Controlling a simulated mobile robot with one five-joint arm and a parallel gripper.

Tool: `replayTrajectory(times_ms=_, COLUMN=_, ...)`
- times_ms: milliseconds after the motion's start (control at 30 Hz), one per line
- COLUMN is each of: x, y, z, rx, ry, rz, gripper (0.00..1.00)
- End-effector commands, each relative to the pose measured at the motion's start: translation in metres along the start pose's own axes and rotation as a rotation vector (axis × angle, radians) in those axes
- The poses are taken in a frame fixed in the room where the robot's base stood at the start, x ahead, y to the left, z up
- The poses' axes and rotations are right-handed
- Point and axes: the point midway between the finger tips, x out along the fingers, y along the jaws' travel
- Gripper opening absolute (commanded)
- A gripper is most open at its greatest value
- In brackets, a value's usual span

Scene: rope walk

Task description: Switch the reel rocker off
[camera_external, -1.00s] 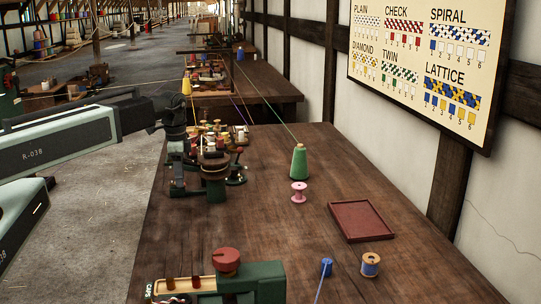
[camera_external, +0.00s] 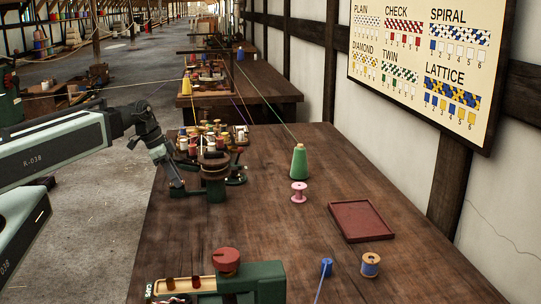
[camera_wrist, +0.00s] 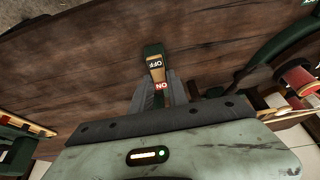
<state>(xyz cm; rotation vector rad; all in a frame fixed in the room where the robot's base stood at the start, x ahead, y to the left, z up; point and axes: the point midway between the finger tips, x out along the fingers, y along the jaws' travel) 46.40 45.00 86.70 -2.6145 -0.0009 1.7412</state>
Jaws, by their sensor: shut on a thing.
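The reel rocker (camera_wrist: 156,72) shows in the wrist view as a small switch in a dark green housing, with a pale OFF label at its far end and a red ON label at its near end. My gripper (camera_wrist: 159,92) has its grey fingers close on either side of the ON end, shut on the rocker. Which end is pressed down I cannot tell. In the external view my gripper (camera_external: 176,185) points down at the left edge of the bench, beside the green braiding machine (camera_external: 215,185). The rocker is too small or hidden there.
Bobbins crowd the machine. A green cone (camera_external: 299,162), a pink spool (camera_external: 299,192) and a red tray (camera_external: 361,221) stand on the bench (camera_external: 250,225) to the right. A green device with a red knob (camera_external: 226,260) is at the front. The bench middle is clear.

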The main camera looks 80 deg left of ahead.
Motion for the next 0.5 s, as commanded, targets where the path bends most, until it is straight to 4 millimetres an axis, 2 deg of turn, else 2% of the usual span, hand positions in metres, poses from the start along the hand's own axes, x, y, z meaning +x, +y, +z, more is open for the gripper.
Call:
replayTrajectory(times_ms=33, x=0.0028, y=0.0015, z=0.0057, rx=-0.004, ry=0.032, rz=0.000, gripper=0.00)
replayTrajectory(times_ms=400, x=-0.0007, y=0.0001, z=0.0026, rx=0.000, ry=0.073, rz=0.001, gripper=0.00)
replayTrajectory(times_ms=433, x=-0.0007, y=0.0000, z=0.0026, rx=0.000, ry=0.073, rz=0.001, gripper=0.25)
replayTrajectory(times_ms=500, x=-0.0006, y=0.0000, z=0.0026, rx=0.000, ry=0.073, rz=0.001, gripper=0.42)
